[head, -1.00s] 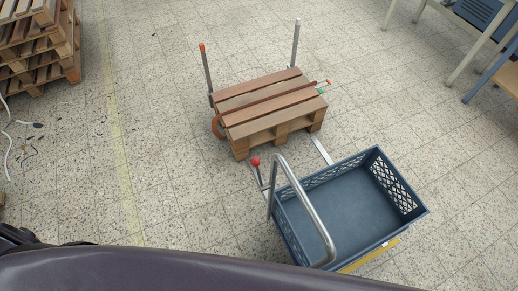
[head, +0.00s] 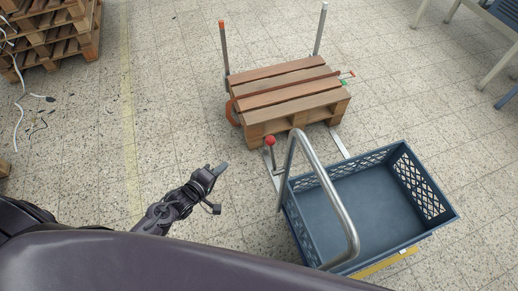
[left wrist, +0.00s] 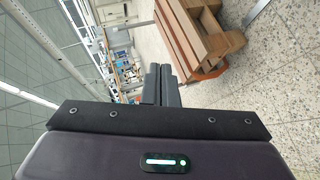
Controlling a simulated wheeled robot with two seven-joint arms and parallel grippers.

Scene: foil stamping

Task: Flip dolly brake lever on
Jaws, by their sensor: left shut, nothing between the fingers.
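The dolly carries a blue crate (head: 447,218) and has a bent steel push handle (head: 335,195). A thin lever with a red ball knob, the brake lever (head: 270,141), stands upright at the dolly's far left corner, beside the handle. My left gripper (head: 222,168) is to the left of the lever, apart from it, shut and empty, pointing up and right. In the left wrist view its shut fingers (left wrist: 161,85) point towards the wooden pallet; the lever is not seen there. My right gripper is not in view.
A small wooden pallet (head: 290,85) with orange- and white-tipped posts stands behind the dolly. It also shows in the left wrist view (left wrist: 188,35). Stacked pallets (head: 60,40) stand at the upper left, with cables on the floor.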

